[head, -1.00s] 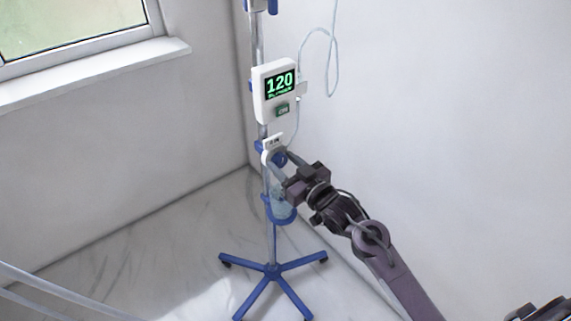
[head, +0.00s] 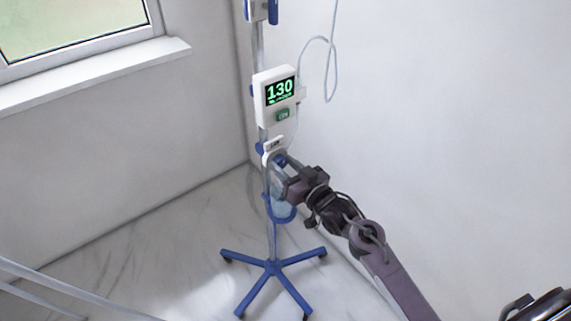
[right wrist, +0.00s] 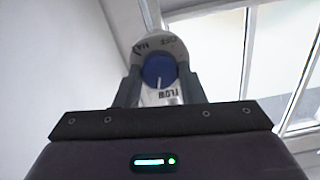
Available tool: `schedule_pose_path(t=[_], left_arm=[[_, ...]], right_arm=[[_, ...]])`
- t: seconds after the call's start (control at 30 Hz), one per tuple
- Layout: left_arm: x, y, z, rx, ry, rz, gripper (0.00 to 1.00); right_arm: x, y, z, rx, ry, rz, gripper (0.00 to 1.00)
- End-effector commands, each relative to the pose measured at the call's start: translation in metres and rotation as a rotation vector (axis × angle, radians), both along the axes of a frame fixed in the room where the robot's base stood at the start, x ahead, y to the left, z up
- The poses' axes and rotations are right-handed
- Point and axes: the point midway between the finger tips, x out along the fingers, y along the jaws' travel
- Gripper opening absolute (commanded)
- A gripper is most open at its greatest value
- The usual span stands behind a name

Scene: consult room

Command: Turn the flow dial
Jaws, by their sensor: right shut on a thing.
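The flow dial (right wrist: 159,72) is a round blue knob with a white pointer line, on a pale plate marked FLOW, OFF and MAX in the right wrist view. My right gripper (right wrist: 158,82) is shut on it, one finger on each side. In the head view my right gripper (head: 279,168) reaches the stand from the right, just below the white dial housing (head: 273,148), and mostly hides the dial. The white display box (head: 276,95) above reads 130 in green. My left gripper is not in view.
The pole stands on a blue star-shaped base (head: 272,269) in the room's corner. A blue ring holder (head: 281,213) sits lower on the pole. A thin tube (head: 329,70) loops by the right wall. A window sill (head: 95,73) is at the upper left. The marble floor (head: 150,255) is clear.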

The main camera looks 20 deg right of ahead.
Motion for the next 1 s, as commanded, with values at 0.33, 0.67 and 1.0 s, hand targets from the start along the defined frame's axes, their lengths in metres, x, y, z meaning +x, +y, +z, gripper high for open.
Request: schedule_pose_path(t=[0.33, 0.67, 1.0], left_arm=[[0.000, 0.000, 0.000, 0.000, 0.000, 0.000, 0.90], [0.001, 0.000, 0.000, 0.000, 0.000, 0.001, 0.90], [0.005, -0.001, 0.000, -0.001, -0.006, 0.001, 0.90]], right_arm=[[0.000, 0.000, 0.000, -0.002, -0.002, 0.000, 0.58], [-0.011, -0.004, -0.001, -0.003, 0.001, 0.000, 0.58], [-0.061, -0.022, -0.002, -0.003, 0.002, -0.001, 0.58]])
